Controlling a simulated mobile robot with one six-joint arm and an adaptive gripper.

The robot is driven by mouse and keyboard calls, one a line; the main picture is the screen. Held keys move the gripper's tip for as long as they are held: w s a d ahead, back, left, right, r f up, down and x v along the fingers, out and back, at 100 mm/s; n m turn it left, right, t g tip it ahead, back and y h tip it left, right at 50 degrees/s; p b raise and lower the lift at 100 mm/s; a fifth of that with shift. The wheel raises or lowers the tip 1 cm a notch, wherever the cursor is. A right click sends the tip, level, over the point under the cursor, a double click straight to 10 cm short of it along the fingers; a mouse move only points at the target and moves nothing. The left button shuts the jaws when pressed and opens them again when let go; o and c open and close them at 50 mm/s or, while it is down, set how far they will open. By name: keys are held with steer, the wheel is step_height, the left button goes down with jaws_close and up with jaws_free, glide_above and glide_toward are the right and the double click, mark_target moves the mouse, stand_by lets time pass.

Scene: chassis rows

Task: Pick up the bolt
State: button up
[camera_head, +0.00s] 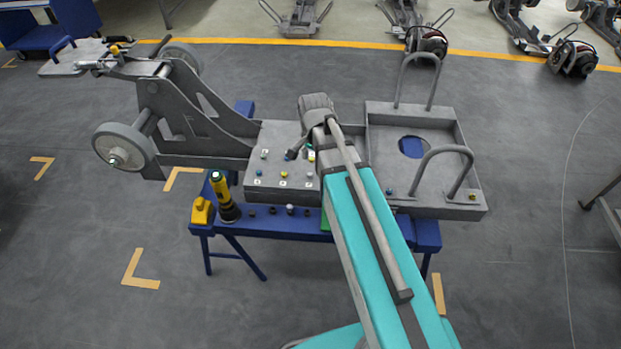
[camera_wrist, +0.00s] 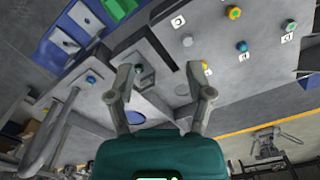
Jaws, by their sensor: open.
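Several bolts with coloured heads stand on the grey chassis plate (camera_head: 252,185). In the wrist view they include a yellow bolt (camera_wrist: 234,12), a green bolt (camera_wrist: 290,25) and a blue bolt (camera_wrist: 241,46). A small yellow bolt (camera_wrist: 205,66) shows just beside the right finger. Another blue bolt (camera_wrist: 91,79) stands left of the left finger. I cannot tell which bolt the task means. My gripper (camera_wrist: 161,70) is open above the chassis, its fingers apart. A small dark fitting (camera_wrist: 147,76) shows beside the left finger; its kind is unclear. In the head view my arm hides most of the gripper.
The chassis rests on a blue stand (camera_head: 428,236). A grey tray with two handles (camera_head: 465,150) is at its right, a wheel (camera_head: 124,146) at its left. A yellow-black tool (camera_head: 222,195) and a yellow item (camera_head: 202,211) stand on the stand's front left.

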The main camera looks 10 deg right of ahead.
steer(key=w+f+m+b, duration=0.1)
steer(key=w+m, duration=0.6)
steer(key=shift+a+f, duration=0.15)
steer(key=shift+a, duration=0.05)
steer(key=b, duration=0.9)
glide_above(309, 174)
steer(key=f, duration=0.8)
steer(key=shift+a+f, duration=0.25)
steer(key=shift+f, duration=0.05)
steer(key=f+b, duration=0.3)
steer(key=shift+d+f, duration=0.2)
steer(key=shift+d, duration=0.2)
steer(key=shift+f+b, duration=0.9)
steer(key=shift+b, duration=0.05)
steer(key=shift+a, duration=0.1)
